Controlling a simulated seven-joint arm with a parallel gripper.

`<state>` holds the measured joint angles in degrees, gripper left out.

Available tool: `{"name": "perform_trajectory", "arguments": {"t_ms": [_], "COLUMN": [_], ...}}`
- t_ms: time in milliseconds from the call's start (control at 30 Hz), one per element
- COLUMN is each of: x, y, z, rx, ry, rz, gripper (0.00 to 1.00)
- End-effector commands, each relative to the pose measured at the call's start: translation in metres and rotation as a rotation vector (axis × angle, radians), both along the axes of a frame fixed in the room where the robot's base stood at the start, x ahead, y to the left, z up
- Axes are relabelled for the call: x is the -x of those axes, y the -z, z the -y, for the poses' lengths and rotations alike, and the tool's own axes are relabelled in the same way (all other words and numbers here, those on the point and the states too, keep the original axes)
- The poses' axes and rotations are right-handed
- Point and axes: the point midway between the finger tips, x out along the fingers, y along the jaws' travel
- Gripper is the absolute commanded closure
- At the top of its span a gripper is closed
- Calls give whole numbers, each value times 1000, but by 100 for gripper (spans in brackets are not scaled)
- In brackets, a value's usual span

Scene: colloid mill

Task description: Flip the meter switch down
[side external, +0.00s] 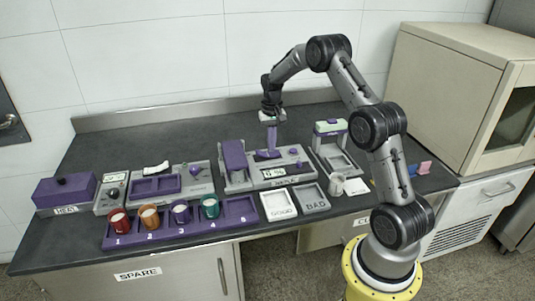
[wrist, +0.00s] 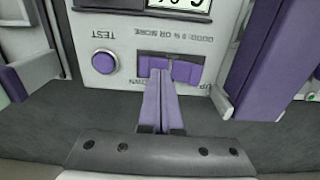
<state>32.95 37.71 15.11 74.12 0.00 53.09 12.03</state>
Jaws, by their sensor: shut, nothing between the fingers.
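The meter (side external: 265,175) is a grey panel unit in the middle of the bench, with a small digital display (side external: 275,172). In the wrist view it appears upside down, with a round purple TEST button (wrist: 104,62) and a wide purple switch (wrist: 187,71) in a dark recess. A partly hidden label reading DOWN is left of the switch, and UP is right of it. My gripper (wrist: 160,78) is shut and empty, its purple fingers reaching over the switch's near edge and hiding part of it. I cannot tell whether they touch, or which way the switch is set. The side view shows my gripper (side external: 270,148) above the meter.
A purple block (side external: 234,155) stands on the meter's left. In front are a purple rack (side external: 230,222) with several coloured cups, and white GOOD (side external: 278,205) and grey BAD (side external: 313,199) trays. The bench behind is clear.

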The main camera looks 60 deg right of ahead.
Motion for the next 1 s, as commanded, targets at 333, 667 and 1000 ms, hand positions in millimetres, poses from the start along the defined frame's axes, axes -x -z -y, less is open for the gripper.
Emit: {"name": "perform_trajectory", "arguments": {"t_ms": [333, 667, 1000], "x": [0, -1, 0], "y": [-26, -51, -60], "z": [0, 0, 0], "rx": [1, 2, 1], "ry": [0, 0, 0], "rz": [1, 4, 1], "gripper": [100, 100, 100]}}
